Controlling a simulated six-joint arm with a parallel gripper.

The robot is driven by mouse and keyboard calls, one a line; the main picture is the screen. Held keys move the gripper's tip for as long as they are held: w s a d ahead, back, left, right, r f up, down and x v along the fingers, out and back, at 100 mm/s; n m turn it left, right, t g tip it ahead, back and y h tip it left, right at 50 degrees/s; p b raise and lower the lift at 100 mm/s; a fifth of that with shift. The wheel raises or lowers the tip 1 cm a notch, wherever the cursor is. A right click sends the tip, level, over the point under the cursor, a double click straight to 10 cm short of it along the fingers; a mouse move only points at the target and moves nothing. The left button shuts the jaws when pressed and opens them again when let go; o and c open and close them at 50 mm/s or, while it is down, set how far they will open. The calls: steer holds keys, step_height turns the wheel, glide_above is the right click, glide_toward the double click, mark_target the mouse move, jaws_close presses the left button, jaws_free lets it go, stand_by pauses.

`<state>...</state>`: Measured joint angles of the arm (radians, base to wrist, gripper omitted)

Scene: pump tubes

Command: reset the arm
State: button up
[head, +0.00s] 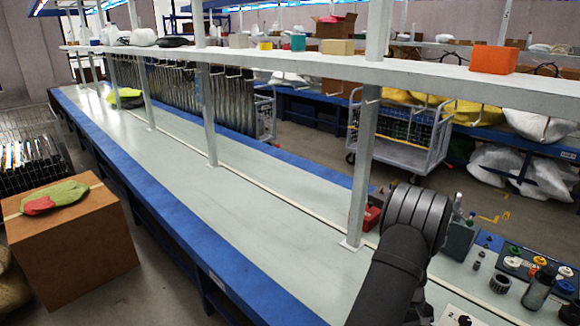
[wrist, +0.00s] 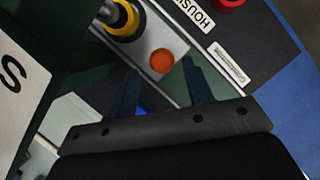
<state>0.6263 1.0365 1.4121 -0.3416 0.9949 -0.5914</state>
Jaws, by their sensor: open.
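The task names only my arm. In the head view my dark arm rises from the bottom edge at the lower right, over the bench (head: 215,205), and its rounded joint stands in front of the parts area. My gripper is hidden in that view. In the wrist view my gripper (wrist: 164,88) reaches up from a dark bar, with two dark fingers apart and nothing visible between them. Beyond it are a yellow and black ringed part (wrist: 122,18), an orange round piece (wrist: 162,61) and a label starting "HOUSI" (wrist: 196,14). Whether the fingers touch anything is unclear.
The bench's left stretch is mostly clear.

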steer(key=x, duration=0.5)
steer(key=shift+f, duration=0.25)
steer(key=w+a, duration=0.9)
steer(key=shift+w+a, duration=0.15)
steer(key=shift+a, duration=0.05)
steer(key=v, duration=1.7)
steer(key=shift+w+a+f+t, duration=0.15)
steer(key=shift+a+f+t, duration=0.55)
steer(key=shift+a+f, duration=0.35)
steer(key=shift+w+a+f+t, duration=0.1)
steer(key=shift+a+f+t, duration=0.6)
steer(key=shift+a+f, duration=0.35)
steer(key=shift+d+f, duration=0.1)
steer(key=shift+d, duration=0.05)
steer(key=shift+o, duration=0.4)
